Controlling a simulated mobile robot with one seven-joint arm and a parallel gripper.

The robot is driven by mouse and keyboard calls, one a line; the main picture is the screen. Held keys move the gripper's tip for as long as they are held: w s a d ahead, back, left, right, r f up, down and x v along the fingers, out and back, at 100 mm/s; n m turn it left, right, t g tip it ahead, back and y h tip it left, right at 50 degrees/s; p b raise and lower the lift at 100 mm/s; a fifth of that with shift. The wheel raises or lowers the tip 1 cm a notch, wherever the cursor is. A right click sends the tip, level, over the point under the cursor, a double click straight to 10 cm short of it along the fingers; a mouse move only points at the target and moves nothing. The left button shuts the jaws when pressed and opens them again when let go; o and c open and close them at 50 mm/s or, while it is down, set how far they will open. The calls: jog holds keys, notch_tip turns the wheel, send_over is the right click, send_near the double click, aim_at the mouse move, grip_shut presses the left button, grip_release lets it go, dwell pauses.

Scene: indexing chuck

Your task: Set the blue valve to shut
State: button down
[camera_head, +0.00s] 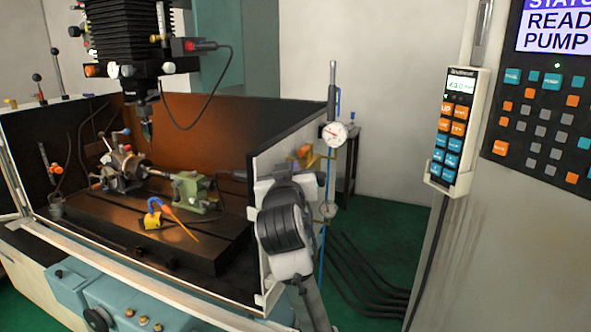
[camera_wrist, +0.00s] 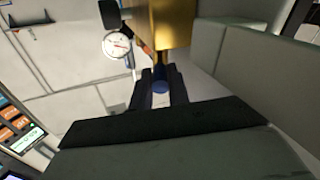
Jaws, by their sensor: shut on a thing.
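In the wrist view, my gripper (camera_wrist: 160,88) has its two dark fingers closed on a small blue part, the blue valve's handle (camera_wrist: 160,86). Only the handle's rounded end shows between the fingers. A brass-coloured block (camera_wrist: 172,22) is just beyond the fingertips, with a thin stem between it and the handle. In the head view, my arm covers most of the gripper and the handle, beside the enclosure's right wall. A yellow-orange piece (camera_head: 303,151) shows just above my arm there. I cannot tell the handle's angle.
A dial gauge (camera_head: 334,133) on a stand is close right of my arm; it also shows in the wrist view (camera_wrist: 117,45). The enclosure's wall (camera_head: 285,135) is on the left. A pendant (camera_head: 458,130) hangs at the right. Green floor (camera_head: 385,240) is open between, with dark hoses.

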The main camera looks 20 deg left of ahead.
jog(key=shift+s+a+m+t+h, duration=0.1)
jog(key=shift+a+m+t+h, duration=0.2)
jog(key=shift+m+h, duration=0.55)
jog(key=shift+s+a+m+t+h, duration=0.15)
jog(key=shift+a+m+h, duration=0.3)
jog(key=shift+h, duration=0.7)
jog(key=shift+w, duration=0.1)
jog(key=c, duration=1.3)
grip_release()
jog(key=shift+d, duration=0.15)
jog(key=shift+c, duration=0.2)
jog(key=shift+s+f, duration=0.1)
jog(key=shift+s, duration=0.1)
